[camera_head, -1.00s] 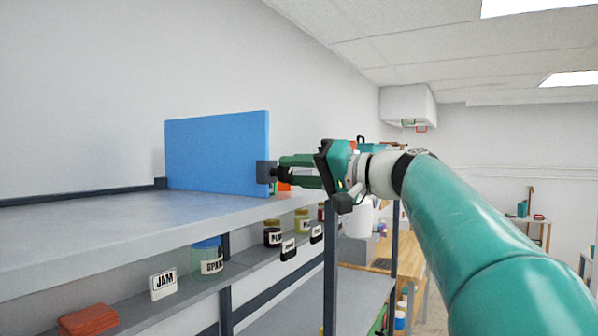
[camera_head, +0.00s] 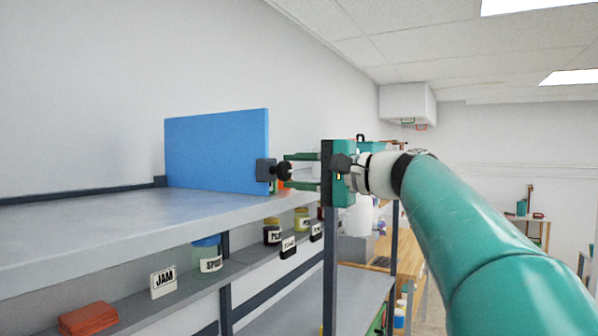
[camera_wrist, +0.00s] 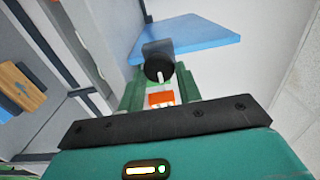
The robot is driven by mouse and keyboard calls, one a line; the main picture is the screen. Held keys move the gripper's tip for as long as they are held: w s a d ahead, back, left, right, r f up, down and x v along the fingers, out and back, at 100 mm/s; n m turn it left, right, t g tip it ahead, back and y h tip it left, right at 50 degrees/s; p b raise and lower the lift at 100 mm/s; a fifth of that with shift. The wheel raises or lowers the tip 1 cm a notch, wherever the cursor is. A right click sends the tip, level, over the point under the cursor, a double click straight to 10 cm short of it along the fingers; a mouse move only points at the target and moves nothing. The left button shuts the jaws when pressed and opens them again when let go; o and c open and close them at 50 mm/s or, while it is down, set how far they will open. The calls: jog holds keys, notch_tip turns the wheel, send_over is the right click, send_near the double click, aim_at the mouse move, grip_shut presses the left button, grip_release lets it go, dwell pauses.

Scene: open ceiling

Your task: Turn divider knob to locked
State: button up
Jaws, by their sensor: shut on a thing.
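A blue divider panel (camera_head: 217,152) stands upright on the top shelf, with a dark mount (camera_head: 264,170) at its right edge. A round black knob (camera_head: 284,172) sticks out from that mount toward my gripper. In the wrist view the knob (camera_wrist: 160,69) shows a white mark on its face, pointing toward the bottom of the picture. My gripper (camera_head: 287,171) has its green fingers one above the other, shut on the knob. In the wrist view my gripper (camera_wrist: 158,80) has a finger on either side of the knob; the exact contact is partly hidden.
The grey top shelf (camera_head: 100,225) is bare in front of the divider. A lower shelf holds jars, including a blue-lidded one (camera_head: 207,254), a JAM card (camera_head: 163,282) and red folded items (camera_head: 88,318). A dark shelf post (camera_head: 329,270) stands below my gripper.

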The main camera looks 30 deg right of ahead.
jog(key=shift+w+a+f, duration=0.1)
jog(key=shift+w+a, duration=0.1)
jog(key=shift+a, duration=0.1)
jog(key=o, duration=0.9)
jog(key=shift+w+a, duration=0.15)
jog(key=shift+o, duration=0.3)
jog(key=v, duration=1.4)
jog(key=shift+s+d, duration=0.25)
jog(key=shift+d, duration=0.05)
